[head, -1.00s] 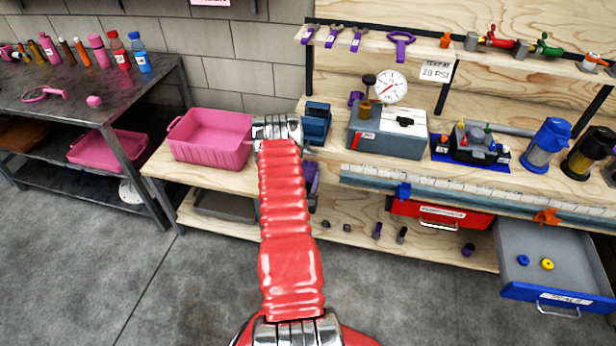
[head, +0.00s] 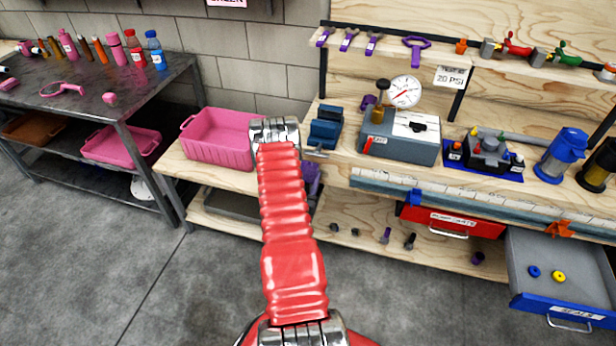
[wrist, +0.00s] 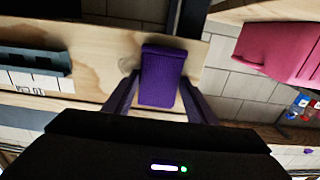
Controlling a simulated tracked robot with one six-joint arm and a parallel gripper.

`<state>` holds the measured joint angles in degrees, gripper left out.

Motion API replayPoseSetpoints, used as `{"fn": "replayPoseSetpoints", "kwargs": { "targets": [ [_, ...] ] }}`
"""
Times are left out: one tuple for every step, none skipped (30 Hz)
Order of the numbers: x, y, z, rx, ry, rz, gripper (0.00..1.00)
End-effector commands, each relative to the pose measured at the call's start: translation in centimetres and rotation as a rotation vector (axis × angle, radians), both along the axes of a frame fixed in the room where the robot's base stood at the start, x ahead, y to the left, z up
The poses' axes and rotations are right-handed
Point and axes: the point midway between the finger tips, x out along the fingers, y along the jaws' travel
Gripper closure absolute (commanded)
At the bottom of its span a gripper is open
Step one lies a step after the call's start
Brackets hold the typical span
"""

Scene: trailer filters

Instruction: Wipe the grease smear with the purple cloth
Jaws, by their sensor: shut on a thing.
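My gripper (wrist: 160,88) is shut on the purple cloth (wrist: 161,72), a folded purple block between its two fingers in the wrist view. Pale wood shows behind the cloth. A dull greyish patch (wrist: 128,63) on that wood lies just left of the cloth; it may be the grease smear, but I cannot be sure. I cannot tell whether the cloth touches the wood. In the head view my red arm hides most of the gripper, and only a bit of purple (head: 312,178) shows right of the arm.
A pink bin (head: 218,138) stands on the wooden bench, left of my arm. A blue vise (head: 326,126) and a grey gauge box (head: 398,138) stand to the right. A grey drawer (head: 560,262) hangs open at lower right. The floor at left is clear.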

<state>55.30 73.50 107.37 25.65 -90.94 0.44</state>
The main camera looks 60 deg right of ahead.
Motion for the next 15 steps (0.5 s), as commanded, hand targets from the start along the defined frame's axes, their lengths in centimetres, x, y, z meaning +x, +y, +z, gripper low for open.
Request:
{"fn": "replayPoseSetpoints", "kwargs": {
  "targets": [
    [0.0,0.3,-0.1,0.002,0.001,0.000,0.67],
    [-0.1,0.5,-0.1,0.002,0.001,0.000,0.67],
    [-0.1,0.8,0.0,0.001,0.001,0.000,0.67],
    [-0.2,1.0,0.0,0.001,0.002,0.000,0.67],
    [-0.2,1.3,-0.1,0.001,0.002,0.000,0.67],
    [-0.3,1.5,-0.1,0.002,0.002,0.000,0.67],
    [-0.3,1.8,-0.1,0.002,0.002,0.000,0.67],
    [-0.3,2.0,-0.1,0.003,0.002,0.000,0.67],
    [-0.4,2.2,-0.1,0.002,0.001,0.000,0.67],
    [-0.4,2.5,-0.1,0.002,0.001,0.000,0.67],
    [-0.4,2.7,-0.1,0.002,0.001,0.000,0.67],
    [-0.5,3.0,-0.1,0.003,0.001,0.000,0.67],
    [-0.5,3.2,-0.1,0.003,0.001,0.000,0.67],
    [-0.6,3.4,-0.1,0.003,0.001,0.000,0.67],
    [-0.6,3.6,-0.1,0.003,0.002,0.000,0.67]
  ]
}}
